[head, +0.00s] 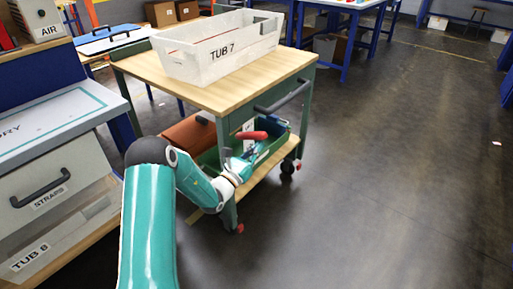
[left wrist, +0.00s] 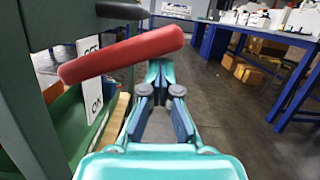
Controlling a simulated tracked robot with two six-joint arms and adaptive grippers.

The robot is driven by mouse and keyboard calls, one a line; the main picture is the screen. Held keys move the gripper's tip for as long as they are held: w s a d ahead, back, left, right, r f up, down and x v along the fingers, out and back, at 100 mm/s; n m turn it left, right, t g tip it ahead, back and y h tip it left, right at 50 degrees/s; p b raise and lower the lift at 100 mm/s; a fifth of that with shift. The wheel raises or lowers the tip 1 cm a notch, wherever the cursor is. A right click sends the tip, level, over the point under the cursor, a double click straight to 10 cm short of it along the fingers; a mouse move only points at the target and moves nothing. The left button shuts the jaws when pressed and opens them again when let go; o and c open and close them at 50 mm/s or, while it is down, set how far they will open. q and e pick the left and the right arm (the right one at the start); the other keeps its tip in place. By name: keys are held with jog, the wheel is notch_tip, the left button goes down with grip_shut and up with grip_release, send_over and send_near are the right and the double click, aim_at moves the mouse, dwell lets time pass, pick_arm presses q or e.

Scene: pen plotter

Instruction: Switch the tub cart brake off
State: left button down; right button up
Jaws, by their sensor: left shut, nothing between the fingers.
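The tub cart (head: 225,98) has a green frame and a wooden top. Its brake lever, a red handle (head: 251,135), sticks out at the near side below the top, roughly level. In the left wrist view the red handle (left wrist: 120,55) crosses in front of the upper left, tilted slightly up to the right. A white label (left wrist: 92,80) behind it is partly covered; it seems to read OFF above and ON below. My left gripper (head: 246,160) is just below the handle in the head view. In the wrist view its fingers (left wrist: 160,75) are shut and empty; contact with the handle cannot be told.
A white bin marked TUB 7 (head: 222,48) stands on the cart top. A dark push bar (head: 283,97) juts from the cart's right side. A drawer unit (head: 62,185) stands close at left. The floor at right (head: 400,150) is clear.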

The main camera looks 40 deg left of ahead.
pick_arm(q)
jog(key=shift+r, duration=0.25)
jog(key=s+d+f+b, duration=0.1)
jog(key=s+d+f, duration=0.2)
jog(key=s+f, duration=0.3)
jog(key=v, duration=0.3)
jog(key=shift+s+r, duration=0.15)
jog(key=shift+s, duration=0.2)
